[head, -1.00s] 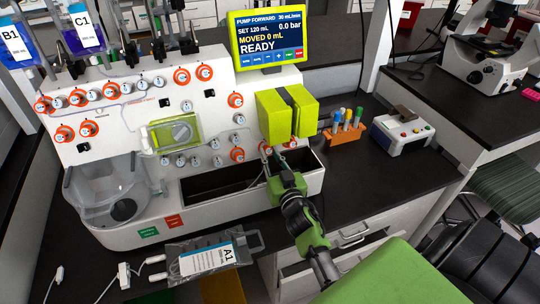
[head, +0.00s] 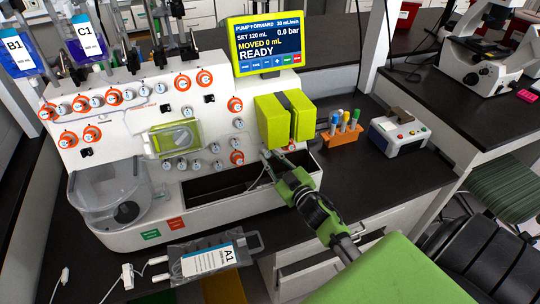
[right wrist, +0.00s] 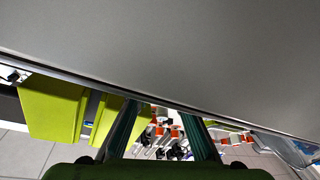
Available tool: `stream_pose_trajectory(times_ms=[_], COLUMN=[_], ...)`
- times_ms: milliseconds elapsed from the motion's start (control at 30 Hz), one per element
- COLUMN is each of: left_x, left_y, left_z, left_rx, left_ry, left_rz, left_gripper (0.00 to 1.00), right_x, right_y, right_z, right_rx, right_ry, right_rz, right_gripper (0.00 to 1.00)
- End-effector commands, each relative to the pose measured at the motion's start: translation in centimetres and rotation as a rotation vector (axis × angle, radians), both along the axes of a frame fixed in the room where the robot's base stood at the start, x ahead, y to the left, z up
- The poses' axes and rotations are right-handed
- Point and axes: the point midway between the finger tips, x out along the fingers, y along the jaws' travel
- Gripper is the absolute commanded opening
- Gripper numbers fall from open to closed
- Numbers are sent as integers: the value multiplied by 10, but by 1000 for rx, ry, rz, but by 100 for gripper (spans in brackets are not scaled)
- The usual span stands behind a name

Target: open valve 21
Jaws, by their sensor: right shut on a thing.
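The white cell processor (head: 215,205) carries several small valve knobs on its front panel, some with orange collars, such as one low on the panel (head: 237,157). Their numbers are too small to read, so I cannot tell which is valve 21. My right gripper (head: 268,158) is at the lower right of the panel, below the yellow-green pump block (head: 272,121). It is shut on a small valve knob, mostly hidden by the fingertips. In the right wrist view, its two fingers (right wrist: 162,125) reach up towards the panel's knobs. My left gripper is not in view.
An open black trough (head: 225,183) lies below the panel. A clear round vessel (head: 105,195) stands at left. A tube rack (head: 343,137) and a small white device (head: 400,137) stand at right.

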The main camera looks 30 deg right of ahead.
Motion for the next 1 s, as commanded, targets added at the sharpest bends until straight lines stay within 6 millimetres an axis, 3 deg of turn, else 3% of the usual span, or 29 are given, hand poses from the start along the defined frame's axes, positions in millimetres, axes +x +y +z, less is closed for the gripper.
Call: stream_pose_trajectory(times_ms=[500,1000], left_x=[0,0], left_y=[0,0], left_z=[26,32], left_rx=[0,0], left_ry=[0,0], left_rz=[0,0], left_gripper=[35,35], right_x=[0,0], right_y=[-4,-4], right_z=[3,2], right_rx=[-311,-405], right_ry=[77,99], right_rz=[136,176], right_gripper=[0,0])
